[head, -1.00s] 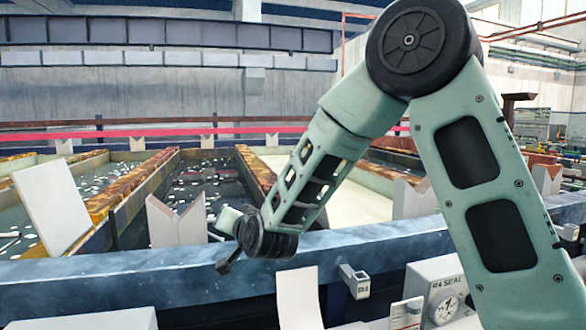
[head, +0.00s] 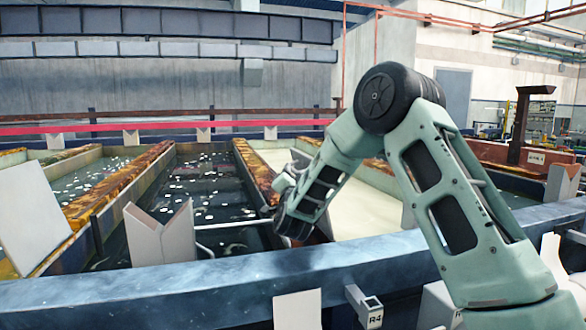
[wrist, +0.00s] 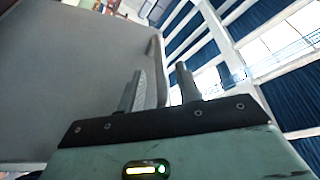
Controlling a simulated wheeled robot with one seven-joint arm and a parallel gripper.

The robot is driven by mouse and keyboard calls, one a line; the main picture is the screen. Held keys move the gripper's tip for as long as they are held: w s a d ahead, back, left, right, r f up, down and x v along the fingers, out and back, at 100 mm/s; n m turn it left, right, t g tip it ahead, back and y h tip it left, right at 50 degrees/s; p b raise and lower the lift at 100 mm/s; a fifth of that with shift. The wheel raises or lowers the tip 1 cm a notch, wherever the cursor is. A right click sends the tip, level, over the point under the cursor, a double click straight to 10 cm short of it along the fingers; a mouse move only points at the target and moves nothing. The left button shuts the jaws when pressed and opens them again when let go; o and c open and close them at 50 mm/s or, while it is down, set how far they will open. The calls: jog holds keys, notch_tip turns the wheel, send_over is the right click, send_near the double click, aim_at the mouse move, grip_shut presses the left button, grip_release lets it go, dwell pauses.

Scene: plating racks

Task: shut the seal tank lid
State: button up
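My gripper (head: 287,185) is at the end of my bent arm, above the dark tank with floating white bits and near its right rusty wall. In the wrist view its two fingers (wrist: 160,88) stand apart, with a bright gap beside the right finger. A large grey panel (wrist: 75,75) fills the left of that view, and its rounded edge reaches close to the left finger; I cannot tell whether they touch, or whether this panel is the seal tank lid. The lid is not clearly identifiable in the head view.
A blue beam (head: 230,285) runs across the front of the tanks. A grey V-notched block (head: 160,235) stands behind it, with a thin pale bar (head: 235,224) to its right. A tilted white panel (head: 30,220) stands at left. A bracket marked R4 (head: 372,312) is at the front.

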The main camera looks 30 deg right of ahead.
jog(key=shift+x, duration=1.4)
grip_shut()
